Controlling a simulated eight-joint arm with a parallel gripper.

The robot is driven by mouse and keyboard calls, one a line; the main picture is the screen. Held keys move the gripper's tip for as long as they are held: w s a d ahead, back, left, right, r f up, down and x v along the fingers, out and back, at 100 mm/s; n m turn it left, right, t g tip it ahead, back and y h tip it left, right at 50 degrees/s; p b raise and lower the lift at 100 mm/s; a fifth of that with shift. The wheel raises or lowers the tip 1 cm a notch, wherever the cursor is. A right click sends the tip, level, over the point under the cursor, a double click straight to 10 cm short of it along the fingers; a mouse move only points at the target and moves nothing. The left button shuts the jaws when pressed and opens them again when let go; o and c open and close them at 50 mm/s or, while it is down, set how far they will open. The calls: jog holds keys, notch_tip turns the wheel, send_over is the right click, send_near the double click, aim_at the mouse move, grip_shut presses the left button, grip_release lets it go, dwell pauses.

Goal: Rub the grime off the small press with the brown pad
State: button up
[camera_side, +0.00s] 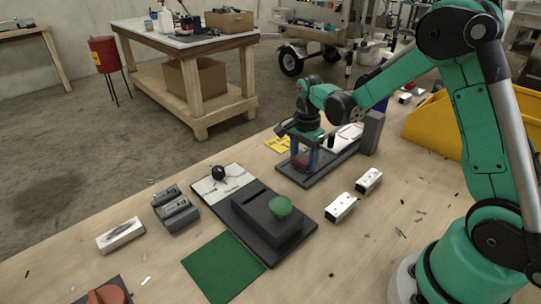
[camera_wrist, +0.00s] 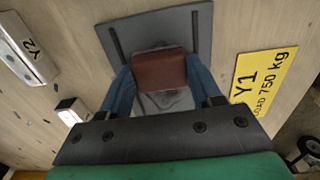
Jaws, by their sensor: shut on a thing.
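My gripper (camera_side: 304,156) has its blue fingers shut on the brown pad (camera_wrist: 159,72), one finger on each side. In the side view the pad (camera_side: 300,162) is low over a dark base plate (camera_side: 291,174); whether it touches is unclear. In the wrist view the plate (camera_wrist: 196,28) lies beyond and under the pad. A white panel with dark marks (camera_side: 346,137) and a grey upright block (camera_side: 371,131) stand at its far end. I cannot tell for certain which is the small press.
A yellow Y1 plate (camera_wrist: 264,78) lies right of the base in the wrist view. Two white blocks (camera_side: 341,207) (camera_side: 368,181), grey parts (camera_side: 177,212), a green mat (camera_side: 224,267) and a yellow bin (camera_side: 433,125) are on the table.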

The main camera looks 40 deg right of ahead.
aim_at(322, 154)
jog(key=shift+d, duration=3.9)
notch_tip(322, 154, up, 8)
jog(key=shift+a, duration=0.15)
jog(key=shift+f, duration=0.2)
jog(key=shift+f, duration=3.7)
jog(key=shift+a+f, duration=0.1)
jog(key=shift+a, duration=0.6)
grip_shut()
jog(key=shift+a+f, duration=0.1)
jog(key=shift+a, duration=4.4)
jog(key=shift+f, duration=0.1)
jog(key=shift+d, duration=5.3)
notch_tip(322, 154, up, 8)
jog(key=shift+a+r, duration=0.15)
jog(key=shift+r, duration=0.05)
